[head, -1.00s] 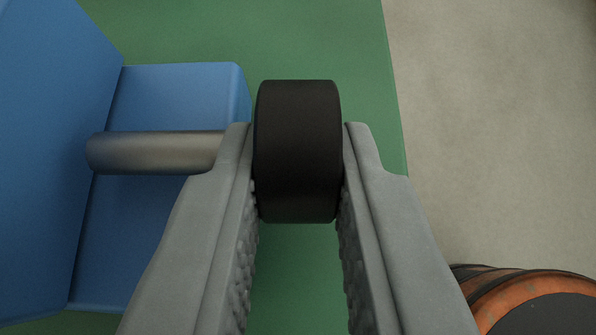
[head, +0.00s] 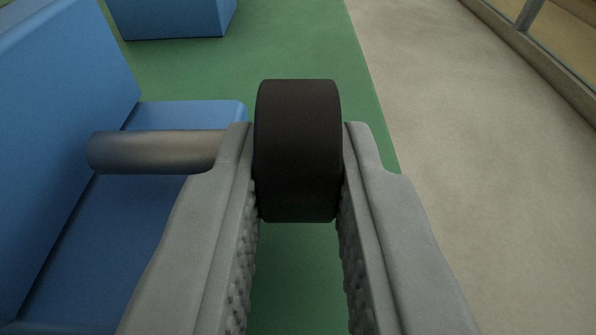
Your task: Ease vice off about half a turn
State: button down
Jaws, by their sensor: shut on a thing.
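The vice (head: 55,130) is a blue block with a lower blue ledge, at the left of the view. A grey metal screw shaft (head: 155,152) runs from it to the right, toward a black round knob (head: 298,150). My gripper (head: 298,165) is shut on the black knob, one grey finger on each flat face. The left finger covers the end of the shaft near the knob. The knob's far side is hidden.
A green surface (head: 300,50) lies under the vice and knob. Another blue block (head: 170,15) stands on it at the top left. Pale bare floor or bench (head: 460,150) is clear to the right. A framed glass edge (head: 540,45) shows at the top right.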

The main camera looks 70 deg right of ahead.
jog(key=shift+f, duration=0.1)
jog(key=c, duration=1.3)
grip_release()
jog(key=shift+a, duration=0.15)
jog(key=v, duration=1.1)
jog(key=shift+s+a, duration=0.15)
jog(key=shift+a, duration=0.2)
